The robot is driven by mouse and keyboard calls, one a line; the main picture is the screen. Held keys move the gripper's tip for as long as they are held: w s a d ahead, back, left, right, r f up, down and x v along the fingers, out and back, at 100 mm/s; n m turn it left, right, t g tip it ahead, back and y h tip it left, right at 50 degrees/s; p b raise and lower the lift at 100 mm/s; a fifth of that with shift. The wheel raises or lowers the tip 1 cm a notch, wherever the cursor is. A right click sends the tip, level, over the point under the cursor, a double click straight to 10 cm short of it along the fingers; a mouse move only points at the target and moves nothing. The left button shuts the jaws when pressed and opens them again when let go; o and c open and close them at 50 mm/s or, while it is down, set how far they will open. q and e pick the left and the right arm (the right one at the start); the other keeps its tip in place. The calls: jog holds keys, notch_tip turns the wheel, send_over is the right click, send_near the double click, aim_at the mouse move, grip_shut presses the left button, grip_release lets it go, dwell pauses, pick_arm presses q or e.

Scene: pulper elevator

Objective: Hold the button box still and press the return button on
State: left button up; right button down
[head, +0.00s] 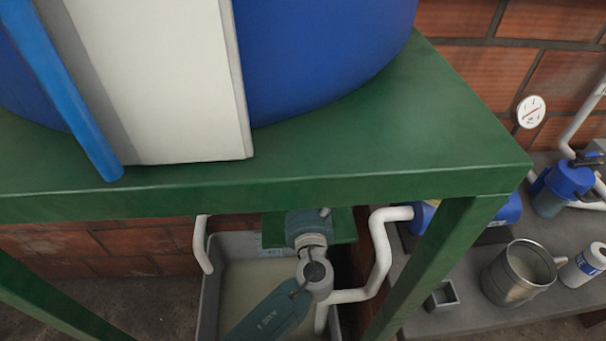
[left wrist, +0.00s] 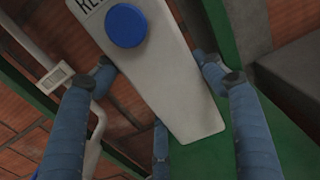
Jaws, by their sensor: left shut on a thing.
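The button box (left wrist: 170,85) is pale grey and slanted in the left wrist view, with a round blue button (left wrist: 126,25) near its upper end. A dark label beside the button is cut off and begins with "RE". My left gripper (left wrist: 155,78) has its blue fingers on both sides of the box, shut on it. Another finger shows partly behind the box's lower end. The blue button is uncovered, with no fingertip on it. I cannot make out the box or either gripper in the head view. My right gripper is in neither view.
In the head view a blue drum (head: 320,50) and a pale panel (head: 160,85) stand on a green stand (head: 400,130). Below are a tub (head: 209,300) and white pipe (head: 381,250). A metal mug (head: 514,278) and white bottle (head: 585,265) are on the right ledge.

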pick_arm(q)
jog(key=shift+f+b, duration=2.85)
jog(key=shift+f, duration=0.55)
dwell(4.0)
